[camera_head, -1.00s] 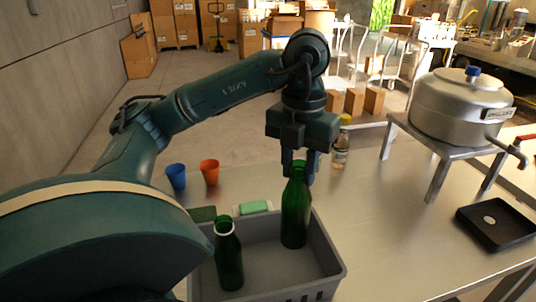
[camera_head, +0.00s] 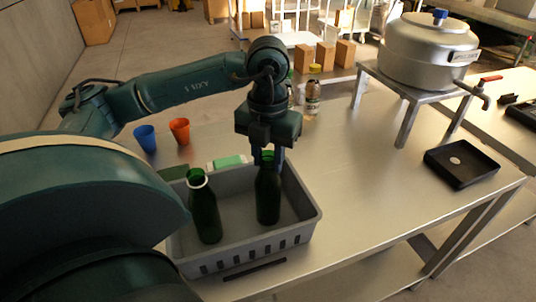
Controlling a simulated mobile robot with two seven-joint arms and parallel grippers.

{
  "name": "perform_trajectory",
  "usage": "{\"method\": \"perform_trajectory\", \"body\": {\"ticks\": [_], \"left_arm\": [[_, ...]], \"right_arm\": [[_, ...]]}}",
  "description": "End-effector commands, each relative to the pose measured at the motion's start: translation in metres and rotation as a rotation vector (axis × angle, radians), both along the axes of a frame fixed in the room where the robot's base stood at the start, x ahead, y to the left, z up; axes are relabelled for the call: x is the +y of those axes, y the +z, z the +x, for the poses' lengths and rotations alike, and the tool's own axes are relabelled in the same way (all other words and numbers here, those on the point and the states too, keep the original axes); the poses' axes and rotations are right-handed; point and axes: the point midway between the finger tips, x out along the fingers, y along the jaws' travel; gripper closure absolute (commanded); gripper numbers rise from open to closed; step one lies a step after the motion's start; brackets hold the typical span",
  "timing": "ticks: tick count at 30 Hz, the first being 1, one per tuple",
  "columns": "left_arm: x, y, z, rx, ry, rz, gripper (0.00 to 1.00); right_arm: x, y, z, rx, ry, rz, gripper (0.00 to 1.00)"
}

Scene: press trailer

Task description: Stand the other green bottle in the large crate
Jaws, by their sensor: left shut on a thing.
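A large grey crate (camera_head: 300,222) stands on the metal table. Two green bottles are inside it. One green bottle (camera_head: 205,212) stands upright at the left of the crate, with a pale ring at its mouth. The other green bottle (camera_head: 268,195) is upright in the crate's right part. My left gripper (camera_head: 266,156) points down over this right bottle and is shut on its neck, which the fingers partly hide. Its base looks to be at the crate floor, but I cannot tell whether it touches. My right gripper is not in view.
A blue cup (camera_head: 145,138) and an orange cup (camera_head: 180,130) stand behind the crate. A green-and-white item (camera_head: 228,162) lies by its back wall. A clear bottle (camera_head: 312,98), a metal pot (camera_head: 428,52) on a stand and a black tray (camera_head: 461,163) are to the right.

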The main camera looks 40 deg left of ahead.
Motion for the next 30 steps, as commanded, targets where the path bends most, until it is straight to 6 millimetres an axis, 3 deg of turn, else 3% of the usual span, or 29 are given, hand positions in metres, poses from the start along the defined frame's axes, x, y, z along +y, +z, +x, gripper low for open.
{"method": "perform_trajectory", "body": {"ticks": [3,4,11,22,30], "left_arm": [[0.0,-0.004,0.0,-0.001,0.0,-0.001,1.0],[0.0,-0.003,0.0,0.0,0.0,0.0,0.68],[0.0,-0.002,0.0,0.001,0.0,0.0,0.49],[0.0,0.006,0.001,-0.001,0.0,-0.001,0.48],[-0.001,0.061,0.002,-0.007,-0.001,-0.003,0.48]], "right_arm": [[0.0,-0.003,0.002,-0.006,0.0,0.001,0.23],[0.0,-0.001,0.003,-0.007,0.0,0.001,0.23],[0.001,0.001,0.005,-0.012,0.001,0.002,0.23],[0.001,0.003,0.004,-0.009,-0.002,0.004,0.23],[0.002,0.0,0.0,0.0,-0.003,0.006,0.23]]}}
